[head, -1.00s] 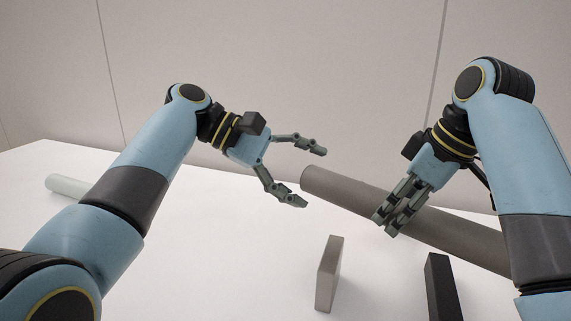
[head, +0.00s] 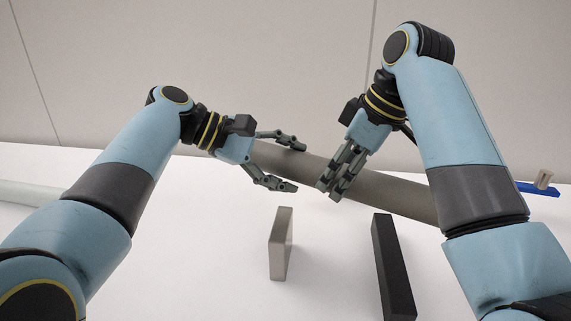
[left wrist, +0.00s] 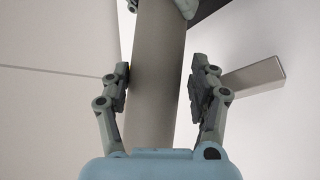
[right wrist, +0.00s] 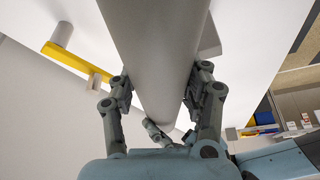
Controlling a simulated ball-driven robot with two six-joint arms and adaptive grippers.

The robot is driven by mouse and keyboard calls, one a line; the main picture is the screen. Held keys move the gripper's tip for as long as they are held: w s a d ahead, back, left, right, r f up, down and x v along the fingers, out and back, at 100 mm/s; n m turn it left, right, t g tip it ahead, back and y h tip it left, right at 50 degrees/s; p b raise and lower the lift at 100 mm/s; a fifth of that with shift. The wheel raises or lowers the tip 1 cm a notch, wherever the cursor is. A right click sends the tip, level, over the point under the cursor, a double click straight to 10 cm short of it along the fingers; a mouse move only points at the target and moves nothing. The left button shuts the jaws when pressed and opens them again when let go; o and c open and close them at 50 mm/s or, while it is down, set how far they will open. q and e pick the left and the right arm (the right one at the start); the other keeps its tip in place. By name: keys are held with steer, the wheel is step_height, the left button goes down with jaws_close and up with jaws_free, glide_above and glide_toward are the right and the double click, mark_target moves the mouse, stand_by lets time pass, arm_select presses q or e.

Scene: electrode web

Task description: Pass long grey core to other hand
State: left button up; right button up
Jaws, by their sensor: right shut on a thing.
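The long grey core (head: 385,188) is held above the white table, sloping down to the right in the head view. My right gripper (head: 330,192) is shut on it near its middle; the right wrist view shows the core (right wrist: 160,50) between its fingers. My left gripper (head: 292,166) is open, with the core's left end between its spread fingers. In the left wrist view the core (left wrist: 158,75) runs between the left fingers, with a gap on the right side. Part of the core is hidden behind my right forearm.
A beige block (head: 281,245) and a long black block (head: 392,265) stand on the white table (head: 220,270) in front. A pale roll (head: 30,194) lies at the left. A blue piece with a beige peg (head: 540,187) is at the right edge.

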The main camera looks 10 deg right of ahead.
arm_select(q)
steer(key=shift+s+f, duration=0.1)
steer(key=shift+f, duration=0.05)
steer(key=c, duration=0.9)
arm_select(e)
steer(key=shift+w+r, duration=0.15)
arm_select(q)
steer(key=shift+c, duration=0.4)
arm_select(e)
steer(key=o, duration=1.5)
steer(key=shift+c, duration=0.2)
